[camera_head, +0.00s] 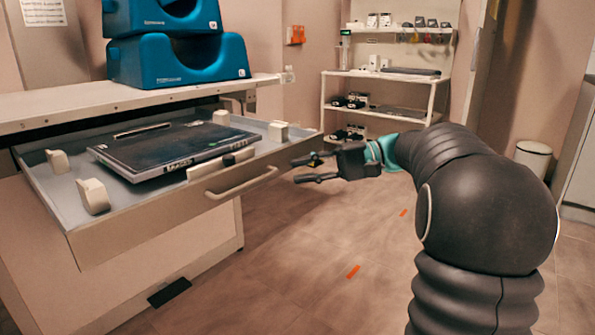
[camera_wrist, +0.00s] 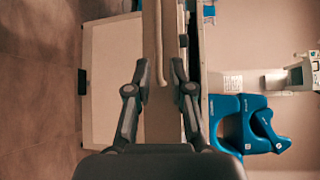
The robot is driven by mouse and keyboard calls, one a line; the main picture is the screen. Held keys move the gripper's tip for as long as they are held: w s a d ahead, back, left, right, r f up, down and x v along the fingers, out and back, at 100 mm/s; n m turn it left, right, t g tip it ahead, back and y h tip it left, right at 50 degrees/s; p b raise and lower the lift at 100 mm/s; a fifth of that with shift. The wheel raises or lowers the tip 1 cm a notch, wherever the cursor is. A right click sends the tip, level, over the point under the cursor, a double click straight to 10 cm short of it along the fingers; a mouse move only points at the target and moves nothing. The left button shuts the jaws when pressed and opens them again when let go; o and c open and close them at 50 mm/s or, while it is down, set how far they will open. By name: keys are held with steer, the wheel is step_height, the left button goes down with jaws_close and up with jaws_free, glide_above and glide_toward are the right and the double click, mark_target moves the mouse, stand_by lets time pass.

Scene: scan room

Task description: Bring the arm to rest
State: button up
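My arm reaches in from the right in the head view, covered in black ribbed sleeve. My gripper (camera_head: 301,170) points left, its two dark fingers apart with nothing between them. It is in the air just to the right of the handle (camera_head: 241,182) on the front of an open drawer (camera_head: 155,218), apart from it as far as I can see. In the wrist view my gripper (camera_wrist: 159,80) also shows open, its fingers on either side of the drawer front (camera_wrist: 161,118) in the picture.
A dark flat panel (camera_head: 170,150) lies in the drawer among white blocks (camera_head: 92,196). Blue cushions (camera_head: 178,62) stand on the table (camera_head: 60,107) above. A shelf unit (camera_head: 385,75) stands at the back, a white bin (camera_head: 533,158) at the right. The floor (camera_head: 330,235) beside the drawer is open.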

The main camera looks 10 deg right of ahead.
step_height(320, 180, down, 9)
steer(key=w+d+m+t+h, duration=0.1)
steer(key=d+m+h, duration=0.1)
steer(key=m+h, duration=0.1)
steer(key=s+f+h+p, duration=0.2)
steer(key=s+f+h, duration=0.5)
steer(key=s, duration=0.1)
steer(key=s+a+r+n+t+h+p, duration=0.1)
steer(key=s+r+n+h+p, duration=0.2)
steer(key=s, duration=0.6)
steer(key=s+a+r+n+t+h+p, duration=0.1)
steer(key=s+a+r+n+h+p, duration=0.1)
steer(key=s, duration=0.7)
steer(key=shift+a+r+n+t+h+p, duration=0.25)
steer(key=shift+r+n+h+p, duration=0.3)
steer(key=shift+r+p, duration=0.55)
